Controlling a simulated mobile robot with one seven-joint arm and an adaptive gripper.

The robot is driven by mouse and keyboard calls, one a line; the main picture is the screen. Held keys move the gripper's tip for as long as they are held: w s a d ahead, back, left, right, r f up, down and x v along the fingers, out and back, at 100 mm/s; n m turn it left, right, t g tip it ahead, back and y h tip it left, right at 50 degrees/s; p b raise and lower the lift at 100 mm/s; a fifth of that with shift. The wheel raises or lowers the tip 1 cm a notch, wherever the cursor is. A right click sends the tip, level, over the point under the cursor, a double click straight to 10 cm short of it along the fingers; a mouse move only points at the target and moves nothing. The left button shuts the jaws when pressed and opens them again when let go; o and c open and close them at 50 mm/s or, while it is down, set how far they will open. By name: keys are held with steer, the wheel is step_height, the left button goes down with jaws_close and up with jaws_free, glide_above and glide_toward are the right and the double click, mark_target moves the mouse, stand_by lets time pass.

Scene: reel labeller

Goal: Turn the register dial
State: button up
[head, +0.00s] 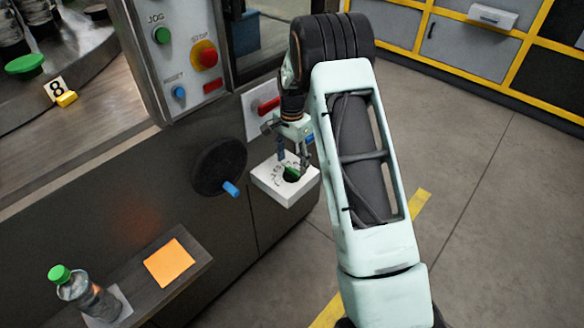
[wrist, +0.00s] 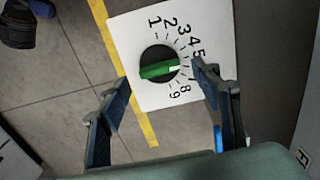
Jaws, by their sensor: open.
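The register dial (wrist: 159,66) is a round black knob with a green bar across it, on a white plate (wrist: 215,30) printed with numbers. The bar's white end points right, near where my right finger covers part of the scale, between the 5 and the 7. In the head view the green dial (head: 291,173) sits on top of a white box (head: 287,194) on the machine's side. My gripper (head: 293,159) is above it, pointing down. In the wrist view my gripper (wrist: 161,73) is open, with a finger on either side of the dial; contact is not visible.
A black handwheel (head: 218,166) with a blue handle is left of the box. A red switch (head: 265,104) is just behind my gripper. A control panel with a red stop button (head: 204,54) rises above.

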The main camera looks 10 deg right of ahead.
mark_target(292, 173)
steer(key=shift+f, duration=1.3)
steer(key=c, duration=1.2)
